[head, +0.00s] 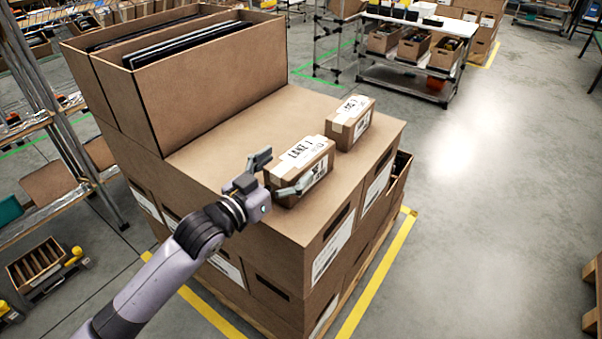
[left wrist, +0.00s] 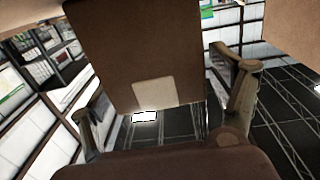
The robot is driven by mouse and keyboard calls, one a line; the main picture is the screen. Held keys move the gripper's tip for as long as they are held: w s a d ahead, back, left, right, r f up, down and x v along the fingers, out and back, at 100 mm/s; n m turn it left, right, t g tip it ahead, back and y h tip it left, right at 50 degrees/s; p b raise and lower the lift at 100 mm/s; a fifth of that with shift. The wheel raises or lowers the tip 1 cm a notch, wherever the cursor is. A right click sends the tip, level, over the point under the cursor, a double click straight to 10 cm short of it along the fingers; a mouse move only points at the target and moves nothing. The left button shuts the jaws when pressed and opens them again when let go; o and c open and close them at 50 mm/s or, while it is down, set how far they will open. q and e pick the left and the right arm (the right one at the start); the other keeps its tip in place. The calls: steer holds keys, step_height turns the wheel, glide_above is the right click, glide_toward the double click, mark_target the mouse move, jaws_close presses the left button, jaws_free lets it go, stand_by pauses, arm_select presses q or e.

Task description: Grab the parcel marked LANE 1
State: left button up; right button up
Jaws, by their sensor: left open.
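The parcel marked LANE 1 (head: 312,158) is a small brown carton with a white label on top and another label on its side. It rests on top of the carton stack. My left gripper (head: 276,174) is open at its left end, with one finger by the far side and the other in front of the near side. In the left wrist view a brown carton face (left wrist: 130,50) with a pale tape patch stands between the spread fingers. I cannot tell whether either finger touches it. My right gripper is out of view.
A second labelled parcel (head: 362,122) sits just behind and right; its writing is hard to read. A tall open carton (head: 215,75) walls the back left of the stack (head: 225,135). The stack top is otherwise clear. Open floor lies to the right.

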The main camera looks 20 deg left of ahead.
arm_select(q)
steer(key=shift+x, duration=0.75)
steer(key=shift+r, duration=0.1)
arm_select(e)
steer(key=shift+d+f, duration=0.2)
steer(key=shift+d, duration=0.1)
arm_select(q)
steer(key=shift+c, duration=0.2)
steer(key=c, duration=1.5)
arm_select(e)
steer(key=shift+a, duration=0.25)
arm_select(q)
steer(key=shift+r, duration=0.15)
